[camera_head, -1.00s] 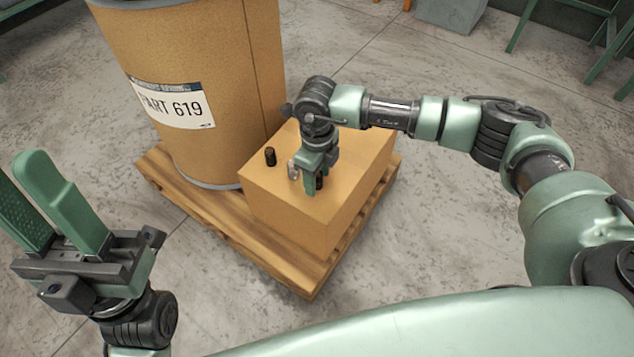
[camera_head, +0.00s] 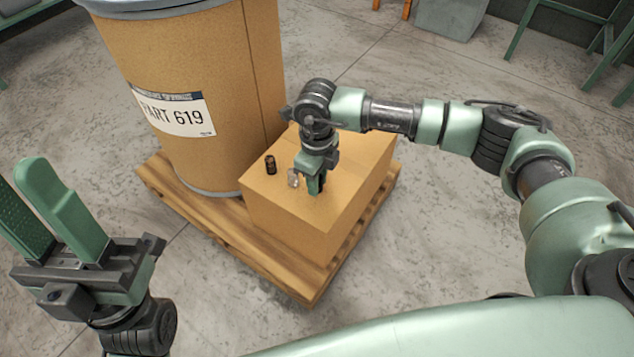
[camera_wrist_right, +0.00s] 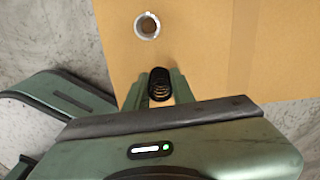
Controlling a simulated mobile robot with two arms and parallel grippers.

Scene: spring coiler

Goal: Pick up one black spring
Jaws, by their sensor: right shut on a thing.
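A black spring (camera_head: 271,165) stands upright on top of the cardboard box (camera_head: 352,196). My right gripper (camera_head: 315,186) is over the box top, pointing down. In the right wrist view a second black spring (camera_wrist_right: 159,84) sits between the fingers of my right gripper (camera_wrist_right: 158,92), which is shut on it. The fingers mostly hide this spring in the head view. I cannot tell whether it is clear of the box top. My left gripper (camera_head: 62,205) is empty, its green fingers apart and pointing up, at the left of the head view.
A silvery ring-shaped piece (camera_head: 293,178) stands on the box beside my right gripper; it also shows in the right wrist view (camera_wrist_right: 147,26). A large brown drum (camera_head: 215,60) labelled PART 619 stands beside the box. Both rest on a wooden pallet (camera_head: 308,287).

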